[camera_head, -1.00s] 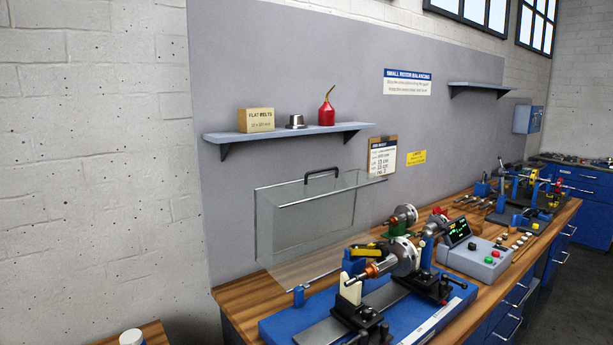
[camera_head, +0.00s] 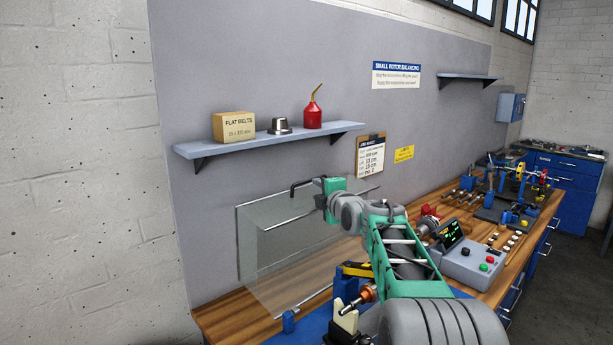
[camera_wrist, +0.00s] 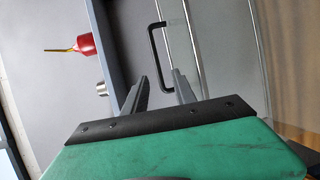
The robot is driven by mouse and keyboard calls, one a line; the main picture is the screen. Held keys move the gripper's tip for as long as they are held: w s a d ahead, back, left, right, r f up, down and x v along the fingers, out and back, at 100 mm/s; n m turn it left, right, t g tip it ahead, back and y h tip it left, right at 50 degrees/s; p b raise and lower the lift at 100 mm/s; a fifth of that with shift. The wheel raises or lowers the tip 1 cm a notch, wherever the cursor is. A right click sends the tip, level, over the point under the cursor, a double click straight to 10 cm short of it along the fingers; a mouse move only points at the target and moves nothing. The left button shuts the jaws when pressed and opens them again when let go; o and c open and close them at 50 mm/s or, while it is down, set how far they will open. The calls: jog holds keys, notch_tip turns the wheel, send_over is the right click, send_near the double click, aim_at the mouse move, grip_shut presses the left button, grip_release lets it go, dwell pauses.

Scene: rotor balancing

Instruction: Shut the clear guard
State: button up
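The clear guard (camera_head: 262,240) stands raised behind the balancing machine, its panel upright against the wall side. Its black handle (camera_head: 298,184) is at the top edge; it also shows in the wrist view (camera_wrist: 153,42). My gripper (camera_head: 318,188) is at the handle's right side in the head view. My arm hides most of the machine and rotor.
A shelf (camera_head: 190,150) above the guard holds a belt box (camera_head: 233,126), a metal cup (camera_head: 280,126) and a red oil can (camera_head: 313,112). A control box (camera_head: 475,262) and several tools are on the bench (camera_head: 225,312) to the right.

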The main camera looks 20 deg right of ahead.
aim_at(309, 181)
jog(key=shift+w+r+p, duration=0.2)
jog(key=shift+w+p, duration=0.2)
jog(key=shift+w, duration=0.35)
jog(key=w+p, duration=0.1)
jog(key=w, duration=0.1)
jog(key=w+p, duration=0.1)
jog(key=w, duration=0.1)
jog(key=w+p, duration=0.1)
jog(key=w, duration=0.1)
jog(key=shift+w+d+f, duration=0.2)
jog(key=shift+f, duration=0.2)
jog(key=shift+c, duration=0.5)
jog(key=shift+f, duration=0.1)
grip_shut()
